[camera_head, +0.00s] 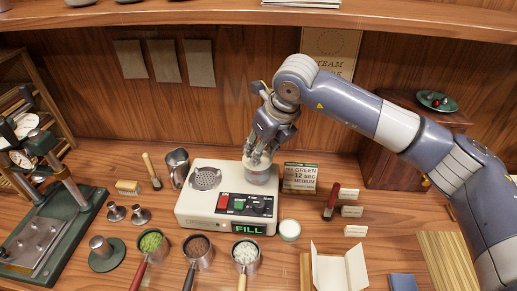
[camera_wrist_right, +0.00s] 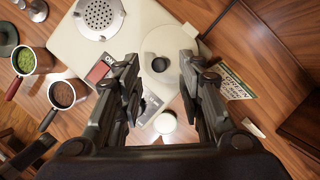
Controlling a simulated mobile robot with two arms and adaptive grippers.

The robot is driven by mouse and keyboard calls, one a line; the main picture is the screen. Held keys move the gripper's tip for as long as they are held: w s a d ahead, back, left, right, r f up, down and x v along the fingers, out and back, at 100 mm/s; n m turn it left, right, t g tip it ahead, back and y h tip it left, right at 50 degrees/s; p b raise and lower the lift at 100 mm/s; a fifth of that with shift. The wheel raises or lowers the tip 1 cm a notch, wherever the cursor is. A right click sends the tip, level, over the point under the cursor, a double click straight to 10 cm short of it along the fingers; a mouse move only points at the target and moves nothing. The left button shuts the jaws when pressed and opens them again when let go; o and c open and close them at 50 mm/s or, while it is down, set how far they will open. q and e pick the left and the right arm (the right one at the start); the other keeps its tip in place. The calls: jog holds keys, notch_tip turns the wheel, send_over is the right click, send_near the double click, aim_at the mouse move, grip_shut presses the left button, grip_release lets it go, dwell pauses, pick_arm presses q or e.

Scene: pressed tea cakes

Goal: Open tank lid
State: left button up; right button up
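The steamer (camera_head: 228,195) is a cream box with a perforated plate, a red switch and a green "FILL" display. Its round tank (camera_head: 258,175) stands at the back right corner of the box. In the right wrist view the pale round tank lid (camera_wrist_right: 181,63) has a small dark-ringed knob (camera_wrist_right: 159,65) and sits on the tank. My right gripper (camera_head: 258,158) points down right over the tank. In the wrist view its two fingers (camera_wrist_right: 163,100) are wide apart, one on each side of the knob, with nothing between them. Contact with the lid cannot be told. My left gripper is not in view.
A white cup (camera_head: 290,230) stands just right of the steamer, and a sign (camera_head: 300,177) stands behind it. Handled cups with green (camera_head: 151,242), brown (camera_head: 197,250) and white (camera_head: 245,254) contents line the front. A metal pitcher (camera_head: 177,168) stands at left. A shelf (camera_head: 200,14) runs above.

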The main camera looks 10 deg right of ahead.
jog(key=shift+x, duration=1.35)
grip_shut()
